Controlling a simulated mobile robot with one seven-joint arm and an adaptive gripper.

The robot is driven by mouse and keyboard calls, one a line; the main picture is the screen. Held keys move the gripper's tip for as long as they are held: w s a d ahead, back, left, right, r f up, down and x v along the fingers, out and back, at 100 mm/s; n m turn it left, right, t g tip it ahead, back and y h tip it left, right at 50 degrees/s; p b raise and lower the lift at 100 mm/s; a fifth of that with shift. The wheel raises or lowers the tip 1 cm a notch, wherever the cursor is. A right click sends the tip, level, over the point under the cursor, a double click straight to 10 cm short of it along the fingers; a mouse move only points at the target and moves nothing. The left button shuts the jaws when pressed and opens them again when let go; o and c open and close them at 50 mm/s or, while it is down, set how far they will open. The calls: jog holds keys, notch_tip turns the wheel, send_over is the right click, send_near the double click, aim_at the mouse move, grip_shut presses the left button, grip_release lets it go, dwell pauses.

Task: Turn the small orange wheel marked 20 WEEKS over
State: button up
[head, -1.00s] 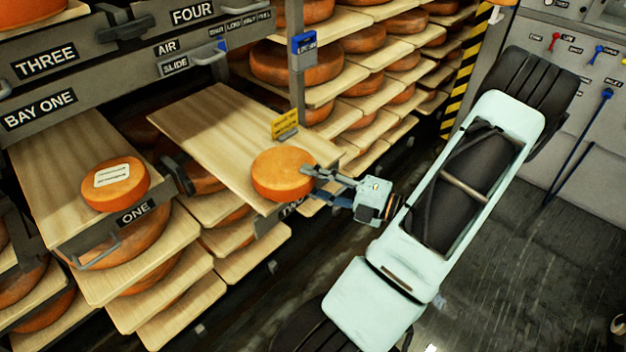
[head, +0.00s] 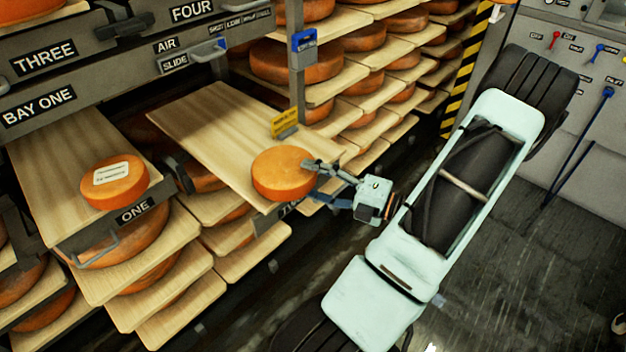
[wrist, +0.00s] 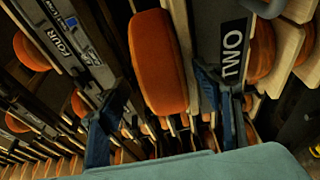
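A small orange wheel (head: 283,174) lies flat near the front edge of the pulled-out board marked TWO (head: 205,135); its top is plain, with no label visible. My gripper (head: 313,181) is at its right side, fingers spread, one near the upper rim and one lower. In the wrist view the wheel (wrist: 157,62) shows edge-on beyond and between the open fingers, my gripper (wrist: 157,112) not closed on it. Another small orange wheel (head: 115,181) with a white label on top lies on the board marked ONE (head: 50,165); the label's writing is too small to read.
A yellow sign (head: 285,123) stands on board TWO's right edge, beside a grey rack post (head: 296,80). Racks of larger wheels (head: 362,39) fill the back. The board's left and middle are bare. Open floor (head: 500,270) lies at right.

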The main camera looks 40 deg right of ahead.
jog(key=shift+f, duration=0.15)
jog(key=v, duration=1.2)
